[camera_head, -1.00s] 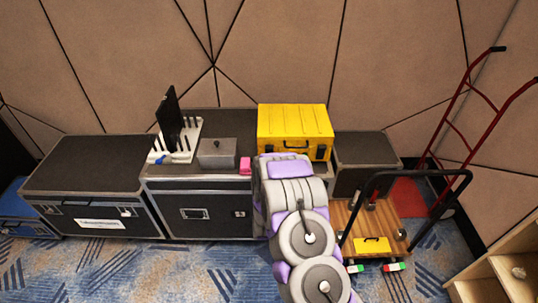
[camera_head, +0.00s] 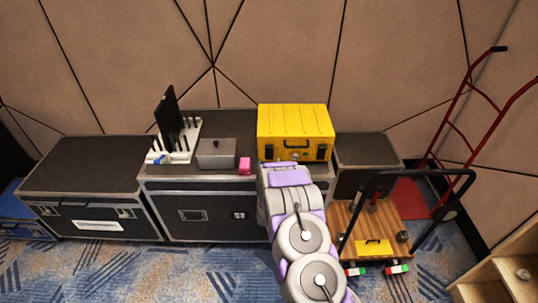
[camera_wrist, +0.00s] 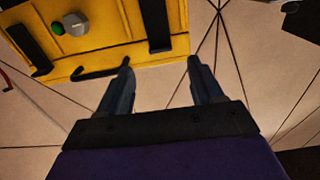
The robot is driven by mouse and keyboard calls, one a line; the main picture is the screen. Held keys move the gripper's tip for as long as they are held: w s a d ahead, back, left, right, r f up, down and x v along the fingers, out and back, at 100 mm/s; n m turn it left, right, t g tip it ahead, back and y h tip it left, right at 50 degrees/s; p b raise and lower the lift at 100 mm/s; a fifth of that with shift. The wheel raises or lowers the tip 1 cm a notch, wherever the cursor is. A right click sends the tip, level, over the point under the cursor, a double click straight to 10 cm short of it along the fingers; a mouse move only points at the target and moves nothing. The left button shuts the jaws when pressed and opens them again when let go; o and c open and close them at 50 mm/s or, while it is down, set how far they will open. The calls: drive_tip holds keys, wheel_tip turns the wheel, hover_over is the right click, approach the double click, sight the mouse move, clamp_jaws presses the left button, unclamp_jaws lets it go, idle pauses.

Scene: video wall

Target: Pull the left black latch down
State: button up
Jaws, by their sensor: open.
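The yellow case (camera_head: 295,124) stands on the dark flight case, its front facing me. The left black latch (camera_head: 268,151) shows just above my arm in the head view, and the right latch (camera_head: 321,152) is clear. The wrist view is upside down, so the left latch (camera_wrist: 155,25) is on its right side and the right latch (camera_wrist: 30,48) on its left. My gripper (camera_wrist: 160,70) is open and empty, with the left latch ahead between its finger lines. No contact shows. In the head view my arm hides the gripper.
The case's black handle (camera_wrist: 100,68) is close to one finger in the wrist view. A platform cart (camera_head: 372,225) stands to the right. The wall is behind.

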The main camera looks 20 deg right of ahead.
sight(269, 146)
drive_tip(key=shift+b+x, duration=0.75)
drive_tip(key=shift+x, duration=2.95)
drive_tip(key=shift+c, duration=0.3)
clamp_jaws()
